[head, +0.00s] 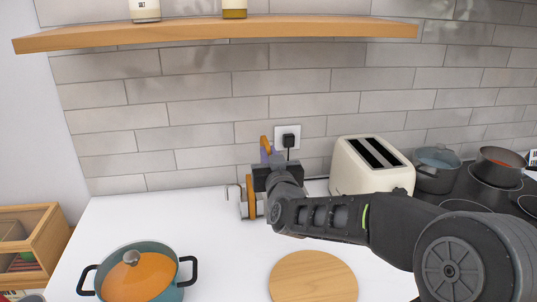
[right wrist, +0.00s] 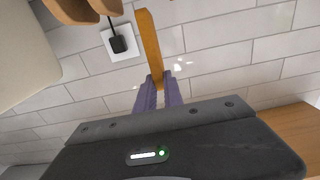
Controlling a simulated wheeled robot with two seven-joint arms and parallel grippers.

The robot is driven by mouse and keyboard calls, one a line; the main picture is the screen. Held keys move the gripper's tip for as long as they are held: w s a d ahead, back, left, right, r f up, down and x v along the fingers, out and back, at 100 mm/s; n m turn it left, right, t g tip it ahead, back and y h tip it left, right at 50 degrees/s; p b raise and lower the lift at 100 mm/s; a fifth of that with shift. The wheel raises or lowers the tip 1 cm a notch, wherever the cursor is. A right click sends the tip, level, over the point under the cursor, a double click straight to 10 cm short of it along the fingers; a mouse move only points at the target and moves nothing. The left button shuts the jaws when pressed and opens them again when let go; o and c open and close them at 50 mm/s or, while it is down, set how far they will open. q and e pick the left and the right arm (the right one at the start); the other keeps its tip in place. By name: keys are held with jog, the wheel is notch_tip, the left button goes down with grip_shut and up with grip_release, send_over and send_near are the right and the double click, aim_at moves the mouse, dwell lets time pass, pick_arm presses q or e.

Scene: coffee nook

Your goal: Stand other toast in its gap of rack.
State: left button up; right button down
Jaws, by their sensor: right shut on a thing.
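My right gripper (head: 266,160) is shut on a golden-brown slice of toast (head: 265,144), held up above the rack by its lower part. In the right wrist view the purple fingers (right wrist: 157,94) grip the same slice (right wrist: 149,45), seen nearly edge-on. The metal toast rack (head: 233,193) stands on the white counter, just below my gripper and partly hidden by it. Another toast (head: 251,192) stands upright in the rack. The rack's gaps cannot be made out clearly. My left gripper is not in view.
A cream toaster (head: 358,172) stands right of the rack, before the tiled wall with a socket (head: 288,138). A lidded pot (head: 140,276) is front left, a round wooden board (head: 313,278) front centre. A shelf (head: 220,31) hangs above. Counter left of the rack is clear.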

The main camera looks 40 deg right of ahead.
jog(key=shift+w+f, duration=0.1)
jog(key=shift+f, duration=0.05)
jog(key=shift+f+b, duration=1.45)
jog(key=shift+f, duration=0.65)
notch_tip(320, 180, down, 3)
jog(key=b, duration=0.3)
jog(key=shift+b, duration=0.3)
jog(key=c, duration=1.4)
grip_release()
